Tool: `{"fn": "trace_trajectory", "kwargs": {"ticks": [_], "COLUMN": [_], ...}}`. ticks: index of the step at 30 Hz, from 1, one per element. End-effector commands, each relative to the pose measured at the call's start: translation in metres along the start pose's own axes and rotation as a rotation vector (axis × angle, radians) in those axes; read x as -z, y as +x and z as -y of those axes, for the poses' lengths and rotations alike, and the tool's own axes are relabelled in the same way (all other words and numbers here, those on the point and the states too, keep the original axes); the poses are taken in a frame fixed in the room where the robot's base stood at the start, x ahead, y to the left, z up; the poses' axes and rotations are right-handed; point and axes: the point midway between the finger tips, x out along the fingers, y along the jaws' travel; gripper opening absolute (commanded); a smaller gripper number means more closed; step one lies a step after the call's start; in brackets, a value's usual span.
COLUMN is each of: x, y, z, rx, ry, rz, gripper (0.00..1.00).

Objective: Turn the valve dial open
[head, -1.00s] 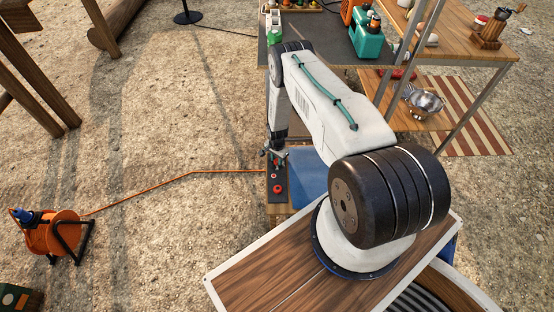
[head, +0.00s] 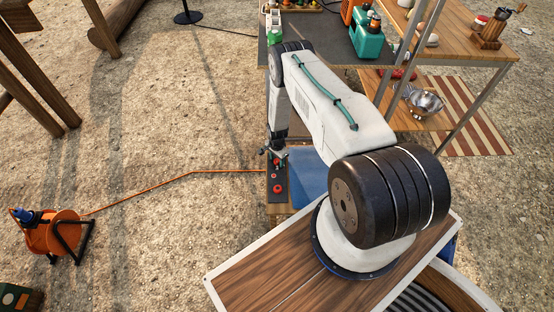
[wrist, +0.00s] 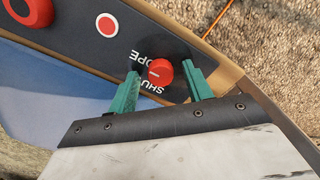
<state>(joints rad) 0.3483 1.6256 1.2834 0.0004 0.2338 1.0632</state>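The valve dial (wrist: 158,74) is a red knob with a short white mark on a dark panel (wrist: 75,30). In the wrist view the mark lies nearly level, its end towards the left. Partly visible white lettering reads "OPE" above left of the dial and "SHU" below it. My gripper (wrist: 161,74) is open, with one teal finger on each side of the dial and a visible gap on both sides. I cannot tell how deep the fingers reach. In the head view my gripper (head: 273,154) is over the far end of the panel.
On the panel are a red ring-shaped control (wrist: 32,10) and a red disc with a white rim (wrist: 107,25). A grey-topped table (head: 340,45) stands beyond.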

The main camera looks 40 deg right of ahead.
Motion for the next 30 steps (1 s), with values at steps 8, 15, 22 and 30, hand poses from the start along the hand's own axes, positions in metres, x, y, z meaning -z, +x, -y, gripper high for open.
{"fn": "trace_trajectory", "kwargs": {"ticks": [8, 15, 22, 30], "x": [0.001, 0.001, 0.000, 0.000], "y": [-0.007, -0.045, -0.073, -0.078], "z": [0.001, 0.001, 0.000, 0.000], "rx": [0.002, 0.002, 0.001, 0.000], "ry": [0.000, -0.001, -0.001, -0.001], "rz": [-0.001, -0.001, 0.000, 0.000], "gripper": [0.50, 0.50, 0.50, 0.50]}}
